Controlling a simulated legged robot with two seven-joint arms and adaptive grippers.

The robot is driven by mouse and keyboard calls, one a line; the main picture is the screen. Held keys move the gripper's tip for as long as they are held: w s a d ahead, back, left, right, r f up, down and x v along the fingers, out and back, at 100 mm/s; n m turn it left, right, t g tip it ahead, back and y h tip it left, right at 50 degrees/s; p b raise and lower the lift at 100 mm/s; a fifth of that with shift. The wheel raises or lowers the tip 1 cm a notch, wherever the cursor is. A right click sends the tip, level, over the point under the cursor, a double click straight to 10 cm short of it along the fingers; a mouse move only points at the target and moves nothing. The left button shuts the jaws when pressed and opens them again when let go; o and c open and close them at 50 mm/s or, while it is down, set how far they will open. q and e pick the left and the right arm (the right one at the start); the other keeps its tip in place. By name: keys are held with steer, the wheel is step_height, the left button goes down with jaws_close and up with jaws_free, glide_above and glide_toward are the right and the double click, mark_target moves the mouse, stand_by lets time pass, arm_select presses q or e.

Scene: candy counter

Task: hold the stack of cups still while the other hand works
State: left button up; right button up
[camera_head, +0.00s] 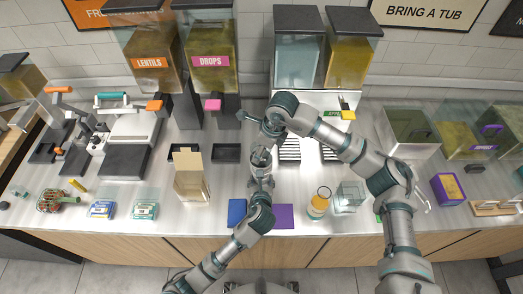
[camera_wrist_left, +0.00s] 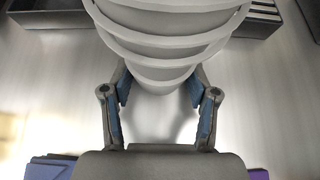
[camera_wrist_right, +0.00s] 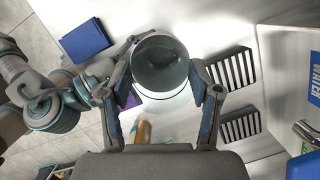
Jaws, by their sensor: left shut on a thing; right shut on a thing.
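The stack of cups (camera_head: 261,158) stands upright near the middle of the counter, partly hidden by my arms. In the left wrist view the stack (camera_wrist_left: 165,40) shows as several nested grey rims. My left gripper (camera_wrist_left: 160,82) is shut on the lower part of the stack, a finger on each side. My right gripper (camera_wrist_right: 164,68) is shut on the top cup (camera_wrist_right: 160,62), whose open mouth faces its camera. The top cup looks empty. I cannot tell whether it is apart from the cups below it.
A cardboard box (camera_head: 192,178) stands left of the stack. Dark slotted racks (camera_wrist_right: 232,70) and candy dispensers (camera_head: 210,55) are behind.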

arm_select(q)
steer(key=shift+f, duration=0.1)
arm_select(e)
step_height(320, 180, up, 6)
stand_by(0.9)
arm_select(q)
steer(key=o, duration=1)
steer(key=shift+s, duration=0.1)
steer(key=shift+v, duration=3.2)
steer(key=o, duration=0.4)
